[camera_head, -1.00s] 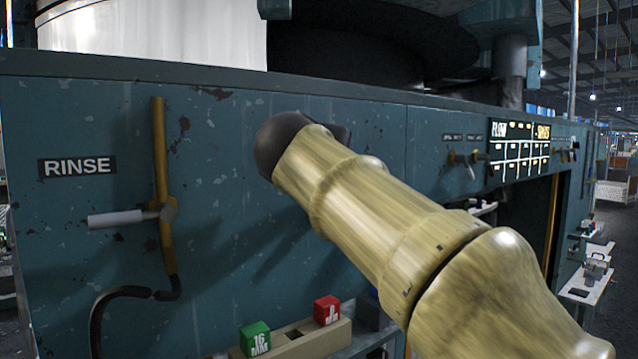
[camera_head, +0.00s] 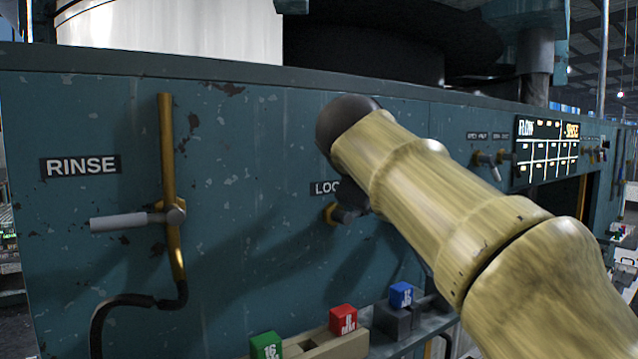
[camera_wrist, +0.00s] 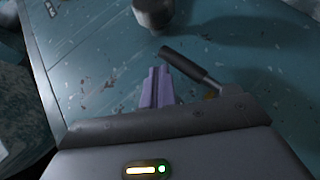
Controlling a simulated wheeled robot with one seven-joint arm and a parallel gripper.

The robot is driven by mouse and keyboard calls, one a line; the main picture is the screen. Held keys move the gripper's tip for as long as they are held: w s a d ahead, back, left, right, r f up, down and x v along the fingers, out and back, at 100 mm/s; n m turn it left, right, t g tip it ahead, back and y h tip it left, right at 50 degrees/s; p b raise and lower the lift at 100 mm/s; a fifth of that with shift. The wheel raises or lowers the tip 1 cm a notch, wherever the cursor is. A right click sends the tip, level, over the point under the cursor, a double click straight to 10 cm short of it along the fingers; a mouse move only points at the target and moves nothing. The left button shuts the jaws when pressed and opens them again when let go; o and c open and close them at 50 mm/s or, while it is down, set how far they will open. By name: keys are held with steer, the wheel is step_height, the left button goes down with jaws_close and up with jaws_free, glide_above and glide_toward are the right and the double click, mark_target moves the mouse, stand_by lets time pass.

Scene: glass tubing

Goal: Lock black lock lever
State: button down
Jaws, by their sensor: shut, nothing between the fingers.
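The black lock lever (camera_wrist: 190,65) is a dark rod slanting across the wrist view, with a brass mount at its lower right end. In the head view its brass mount (camera_head: 331,214) shows under a partly covered label starting "LOC" (camera_head: 324,188); my arm hides most of the lever there. My gripper (camera_wrist: 161,72) has purple fingers, which are shut and empty. In the wrist view the fingers are just left of the lever, below its free end; I cannot tell whether they touch it. In the head view my arm hides the fingers.
The blue-green panel (camera_head: 90,250) fills the front. A rinse pipe (camera_head: 168,140) with a grey lever (camera_head: 125,221) is at left. Green (camera_head: 266,345), red (camera_head: 343,318) and blue (camera_head: 401,294) blocks sit below. A grey cylinder (camera_wrist: 153,12) is above the fingers in the wrist view.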

steer(key=shift+d+f, duration=0.4)
steer(key=shift+d, duration=0.1)
stand_by(0.3)
steer(key=shift+w+a+r+p, duration=0.1)
steer(key=shift+w+r+p, duration=0.1)
steer(key=shift+r+p, duration=0.65)
steer(key=r+p, duration=0.1)
steer(key=r, duration=0.1)
steer(key=r+p, duration=0.1)
steer(key=shift+w+a+p, duration=0.2)
steer(key=shift+a+p, duration=0.05)
steer(key=shift+p, duration=0.1)
steer(key=s+d+r, duration=0.2)
steer(key=s+r, duration=0.3)
steer(key=r, duration=0.2)
steer(key=shift+d+r+b, duration=0.25)
steer(key=shift+d+b, duration=0.05)
steer(key=shift+d, duration=0.1)
